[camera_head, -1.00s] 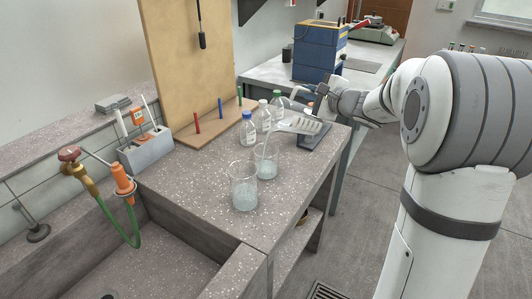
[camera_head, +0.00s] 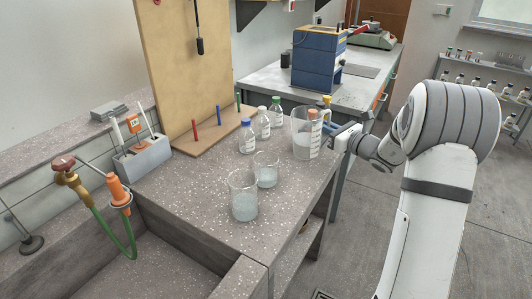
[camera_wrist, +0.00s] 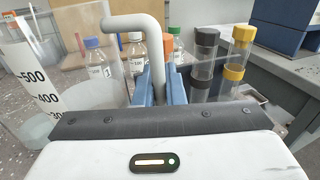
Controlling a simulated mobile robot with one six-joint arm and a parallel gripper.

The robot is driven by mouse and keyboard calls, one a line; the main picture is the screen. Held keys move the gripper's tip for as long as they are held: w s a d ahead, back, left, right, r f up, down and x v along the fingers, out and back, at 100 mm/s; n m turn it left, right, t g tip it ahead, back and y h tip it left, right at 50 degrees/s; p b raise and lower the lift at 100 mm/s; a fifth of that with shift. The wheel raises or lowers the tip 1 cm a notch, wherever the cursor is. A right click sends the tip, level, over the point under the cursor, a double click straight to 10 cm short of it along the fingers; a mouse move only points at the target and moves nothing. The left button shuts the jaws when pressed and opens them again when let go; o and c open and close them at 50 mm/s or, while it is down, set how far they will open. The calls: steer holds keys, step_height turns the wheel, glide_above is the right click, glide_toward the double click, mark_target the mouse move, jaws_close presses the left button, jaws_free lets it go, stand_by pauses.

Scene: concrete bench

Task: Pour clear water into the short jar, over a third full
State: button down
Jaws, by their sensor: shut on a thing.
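The clear graduated jug (camera_head: 303,127) stands upright at the right rear of the bench, with clear water in its lower half. It fills the left of the wrist view (camera_wrist: 30,85). My gripper (camera_wrist: 160,82) is shut on the jug's pale handle (camera_wrist: 134,22). In the head view my gripper (camera_head: 334,132) is at the jug's right side. The short jar (camera_head: 266,171) stands upright on the bench, left of and nearer than the jug. Clear water fills it to about half its height. I cannot tell whether the jug touches the bench.
A taller glass jar (camera_head: 243,196) with pale liquid stands in front of the short jar. Bottles with blue (camera_head: 247,137), white (camera_head: 262,124) and green (camera_head: 275,112) caps stand behind. Black-capped (camera_wrist: 204,62) and yellow-capped (camera_wrist: 236,62) tubes are beyond my fingers. A sink (camera_head: 170,270) lies front left.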

mark_target(330, 118)
steer(key=shift+w+d+r+m+p, duration=0.15)
steer(key=shift+r+p, duration=0.2)
steer(key=shift+r, duration=0.4)
steer(key=shift+s+d+r+m+p, duration=0.15)
steer(key=shift+r+p, duration=0.2)
steer(key=shift+r, duration=0.4)
steer(key=shift+w+a, duration=0.1)
